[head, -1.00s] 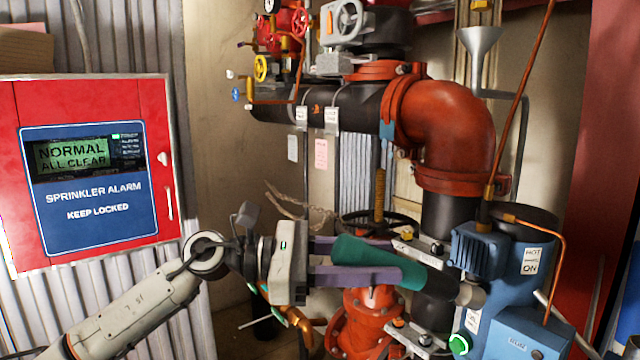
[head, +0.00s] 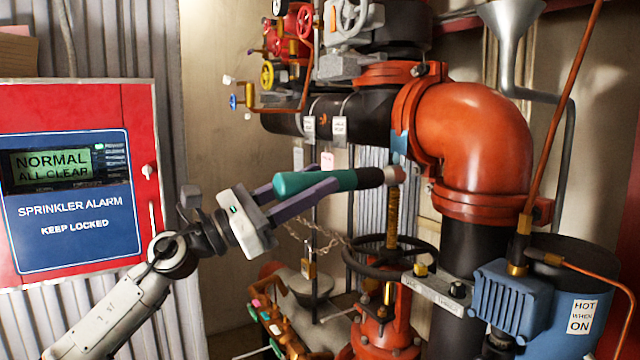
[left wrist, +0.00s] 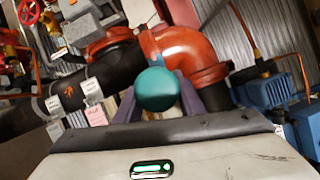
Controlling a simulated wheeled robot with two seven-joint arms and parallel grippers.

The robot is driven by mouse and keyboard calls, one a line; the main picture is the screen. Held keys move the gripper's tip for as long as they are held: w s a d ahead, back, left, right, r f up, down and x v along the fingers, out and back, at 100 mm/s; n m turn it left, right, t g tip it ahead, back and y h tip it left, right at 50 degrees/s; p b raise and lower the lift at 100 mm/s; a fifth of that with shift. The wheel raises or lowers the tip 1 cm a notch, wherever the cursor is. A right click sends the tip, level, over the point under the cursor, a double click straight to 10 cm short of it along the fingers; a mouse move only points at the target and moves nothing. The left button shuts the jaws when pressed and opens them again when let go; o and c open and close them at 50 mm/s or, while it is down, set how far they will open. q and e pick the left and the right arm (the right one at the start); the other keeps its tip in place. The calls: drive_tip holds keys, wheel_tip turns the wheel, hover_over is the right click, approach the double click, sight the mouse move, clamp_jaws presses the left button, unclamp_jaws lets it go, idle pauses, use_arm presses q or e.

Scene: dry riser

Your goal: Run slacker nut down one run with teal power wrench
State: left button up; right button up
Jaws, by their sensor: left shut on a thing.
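My left gripper (head: 312,188) is shut on the teal power wrench (head: 318,182), its purple fingers on either side of the teal body. The wrench lies nearly level, its dark nose and pinkish-brown tip pointing right, in front of the red elbow's left side. In the left wrist view the wrench shows end-on as a teal disc (left wrist: 157,89). A grey clamp plate (head: 436,284) on the black upright pipe carries a brass-coloured nut (head: 420,269) and a darker nut (head: 457,289). The wrench tip is above and left of them, apart. I cannot tell which nut is slacker. My right gripper is not in view.
A black handwheel (head: 390,258) stands below the wrench, left of the plate. A blue pump unit (head: 513,300) marked hot stands at right, with a copper pipe (head: 560,120) above it. The red alarm cabinet (head: 75,180) is at left.

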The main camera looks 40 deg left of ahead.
sight(352, 170)
use_arm(q)
drive_tip(key=shift+s+r, duration=0.15)
drive_tip(key=shift+s, duration=0.05)
drive_tip(key=shift+s+b, duration=0.1)
drive_tip(key=shift+b, duration=0.25)
drive_tip(key=shift+r, duration=0.1)
drive_tip(key=shift+w+d+p, duration=0.3)
drive_tip(key=shift+w+p, duration=0.05)
drive_tip(key=shift+w, duration=0.45)
drive_tip(key=shift+w+d+p, duration=0.25)
drive_tip(key=shift+w+p, duration=0.1)
drive_tip(key=shift+w, duration=0.4)
drive_tip(key=shift+w+d, duration=0.25)
drive_tip(key=shift+w, duration=0.35)
drive_tip(key=shift+w+d, duration=0.25)
drive_tip(key=shift+w, duration=0.3)
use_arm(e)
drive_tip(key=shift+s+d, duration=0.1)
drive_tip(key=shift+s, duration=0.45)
use_arm(q)
drive_tip(key=shift+w, duration=0.1)
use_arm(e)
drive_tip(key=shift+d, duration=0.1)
